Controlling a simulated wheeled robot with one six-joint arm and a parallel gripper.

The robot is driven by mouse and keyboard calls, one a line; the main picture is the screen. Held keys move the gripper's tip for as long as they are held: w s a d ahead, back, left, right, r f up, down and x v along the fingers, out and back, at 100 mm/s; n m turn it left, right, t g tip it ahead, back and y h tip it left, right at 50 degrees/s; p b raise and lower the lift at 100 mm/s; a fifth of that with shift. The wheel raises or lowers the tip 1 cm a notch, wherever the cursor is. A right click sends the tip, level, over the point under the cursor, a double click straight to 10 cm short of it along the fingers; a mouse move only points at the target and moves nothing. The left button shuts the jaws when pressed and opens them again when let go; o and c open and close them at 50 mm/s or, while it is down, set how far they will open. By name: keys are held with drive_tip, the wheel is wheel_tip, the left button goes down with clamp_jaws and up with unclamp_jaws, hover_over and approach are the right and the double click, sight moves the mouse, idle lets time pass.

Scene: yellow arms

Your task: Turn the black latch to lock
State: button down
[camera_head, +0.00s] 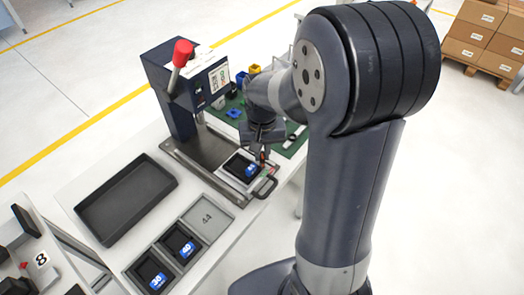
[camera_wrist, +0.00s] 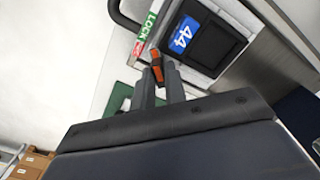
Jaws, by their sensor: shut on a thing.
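My gripper (camera_wrist: 158,75) reaches down to the fixture's near corner, its two grey fingers close together. It is shut on the small black latch (camera_wrist: 154,53), which shows between orange parts at the fingertips and is mostly hidden. In the head view my gripper (camera_head: 262,150) is small and its grip is hard to make out. Beside the latch is a label with a green LOCK part (camera_wrist: 149,24) and a red part (camera_wrist: 138,48). The fixture holds a black piece (camera_wrist: 211,44) with a blue 44 tag. The latch's exact angle cannot be told.
A press with a red-knobbed lever (camera_head: 183,53) stands behind the fixture. A black loop handle (camera_head: 265,187) sticks out at the fixture's front. An empty dark tray (camera_head: 127,198) and a rack with an empty 44 slot (camera_head: 207,218) lie to the left and front.

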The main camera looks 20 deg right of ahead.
sight(262, 155)
drive_tip(key=shift+m, duration=0.3)
drive_tip(key=m, duration=0.4)
drive_tip(key=shift+m, duration=2.2)
drive_tip(key=c, duration=1.4)
unclamp_jaws()
drive_tip(key=shift+c, duration=0.2)
wheel_tip(262, 155, up, 11)
drive_tip(key=shift+f, duration=0.15)
